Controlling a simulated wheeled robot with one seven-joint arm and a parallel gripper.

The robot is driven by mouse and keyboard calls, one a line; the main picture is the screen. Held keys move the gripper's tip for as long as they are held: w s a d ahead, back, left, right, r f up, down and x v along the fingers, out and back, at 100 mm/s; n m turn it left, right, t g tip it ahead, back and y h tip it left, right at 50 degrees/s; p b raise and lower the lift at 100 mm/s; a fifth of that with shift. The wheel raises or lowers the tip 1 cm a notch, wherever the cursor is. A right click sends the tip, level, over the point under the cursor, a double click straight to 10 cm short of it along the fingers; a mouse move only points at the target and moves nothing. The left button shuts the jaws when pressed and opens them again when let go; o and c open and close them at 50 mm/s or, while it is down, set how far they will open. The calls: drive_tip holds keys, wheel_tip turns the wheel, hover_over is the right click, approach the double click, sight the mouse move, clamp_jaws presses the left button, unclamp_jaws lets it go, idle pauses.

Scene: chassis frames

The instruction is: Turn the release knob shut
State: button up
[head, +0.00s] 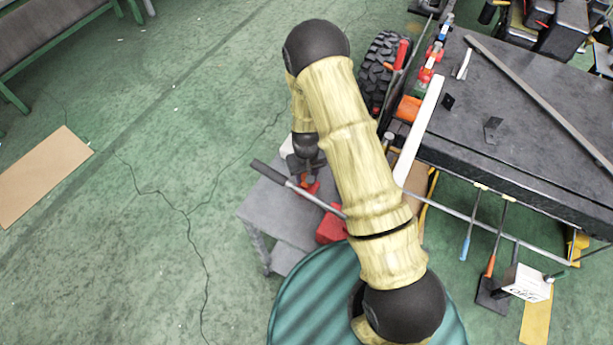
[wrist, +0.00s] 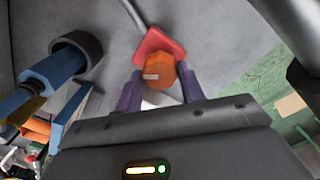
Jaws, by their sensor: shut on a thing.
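The release knob (wrist: 160,70) is orange with a pale mark on its left side. It sits in front of a red part (wrist: 158,44) in the wrist view. My gripper (wrist: 161,82) has its two purple fingers on either side of the knob and is shut on it. In the head view my gripper (head: 305,172) is small and dark, over a grey stand, beside a small red part (head: 311,187). The knob cannot be made out there, and my arm covers part of the area.
A dark bar handle (head: 290,186) slants beside my gripper, near a red block (head: 331,229). The grey stand (head: 265,208) is below. A dark workbench (head: 500,130) and a tyre (head: 378,65) are at right. Green floor is open at left, with a brown board (head: 40,177).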

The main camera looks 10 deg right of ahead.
drive_tip(key=m+b, duration=0.1)
drive_tip(key=m, duration=0.5)
drive_tip(key=shift+w+m+b, duration=0.15)
drive_tip(key=shift+m+b, duration=0.2)
drive_tip(key=shift+m, duration=0.05)
drive_tip(key=shift+r, duration=0.1)
drive_tip(key=o, duration=1)
drive_tip(key=shift+c, duration=0.2)
wheel_tip(320, 180, up, 17)
drive_tip(key=b, duration=0.2)
drive_tip(key=shift+r, duration=0.15)
